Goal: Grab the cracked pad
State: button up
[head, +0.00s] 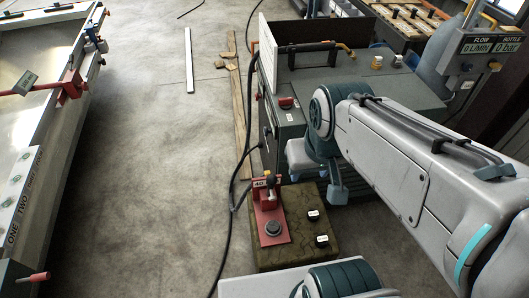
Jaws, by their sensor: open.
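A low mat-covered block (272,262) with a mottled brown-green top stands on the floor below the middle of the head view. On its right half lie two small dark pieces with white labels, an upper one (313,215) and a lower one (322,240). The labels are too small to read, and I cannot tell which piece, if either, is the cracked pad. A red fixture (268,215) with a round dark knob stands on the block's left half. My gripper (334,188) points down above and beyond the block's upper right corner, open, apart from the pieces. My arm partly hides it.
A grey cabinet (287,125) with a raised panel stands behind the block. A black cable (232,220) runs along the floor left of the block. A long workbench (75,130) with red clamps fills the left side. The floor between is mostly clear, with wooden strips (239,105) behind.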

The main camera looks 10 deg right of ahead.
aim_at(273, 226)
jog(key=k, duration=1.3)
jog(key=z, duration=0.7)
jog(key=i, duration=1.1)
jog(key=u, duration=0.3)
